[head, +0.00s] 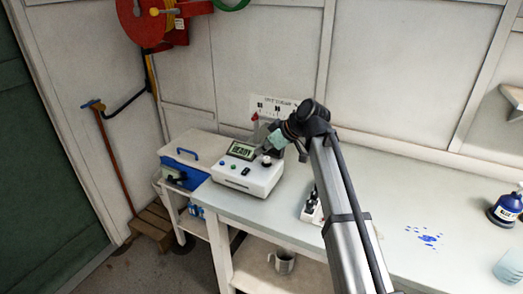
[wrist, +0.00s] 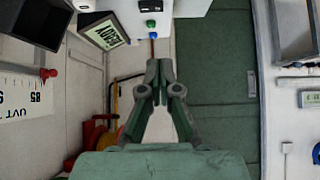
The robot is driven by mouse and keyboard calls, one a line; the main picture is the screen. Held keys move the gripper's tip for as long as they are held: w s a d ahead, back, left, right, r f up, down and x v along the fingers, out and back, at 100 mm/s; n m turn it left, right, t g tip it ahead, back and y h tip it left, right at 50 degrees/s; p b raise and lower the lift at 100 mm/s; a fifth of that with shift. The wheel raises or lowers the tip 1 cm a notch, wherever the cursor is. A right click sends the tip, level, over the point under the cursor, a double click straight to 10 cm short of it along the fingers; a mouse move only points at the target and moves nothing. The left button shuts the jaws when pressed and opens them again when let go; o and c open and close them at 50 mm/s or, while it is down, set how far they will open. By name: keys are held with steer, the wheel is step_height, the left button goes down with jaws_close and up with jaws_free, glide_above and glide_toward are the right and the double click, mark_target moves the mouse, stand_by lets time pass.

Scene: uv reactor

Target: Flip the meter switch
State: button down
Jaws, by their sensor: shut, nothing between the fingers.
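The meter (head: 260,180) is a white box with a tilted display (head: 241,150) that appears to read READY. A small black switch (head: 245,171) is on its front, near green and blue buttons. In the wrist view, the display (wrist: 103,33), the green button (wrist: 151,23), the blue button (wrist: 151,36) and part of a black switch (wrist: 153,4) show at the top. My gripper (wrist: 158,66) is shut and empty. Its fingertips point toward the meter, just below the blue button in the wrist picture. In the head view the fingers are above the meter's back right, partly hidden.
A blue-and-white case (head: 187,160) stands left of the meter. A dark-topped device (head: 311,207) is to its right, beside my arm. A blue bottle (head: 506,208) and blue spill (head: 428,238) are farther right on the bench. A mug (head: 284,262) is on the lower shelf.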

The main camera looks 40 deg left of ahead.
steer(key=p, duration=0.2)
glide_above(243, 173)
steer(key=d, duration=0.2)
steer(key=f, duration=0.4)
steer(key=shift+w+d+f, duration=0.1)
steer(key=shift+w+f, duration=0.2)
steer(key=shift+w, duration=0.05)
steer(key=f, duration=0.3)
steer(key=shift+a+f+p, duration=0.15)
steer(key=shift+a+p, duration=0.05)
steer(key=shift+p, duration=0.2)
steer(key=shift+f, duration=0.7)
steer(key=shift+f, duration=0.1)
steer(key=shift+s+f+b, duration=0.2)
steer(key=shift+f+b, duration=0.2)
steer(key=shift+b, duration=0.35)
steer(key=shift+r+p, duration=0.3)
steer(key=shift+p, duration=0.05)
steer(key=shift+w, duration=0.1)
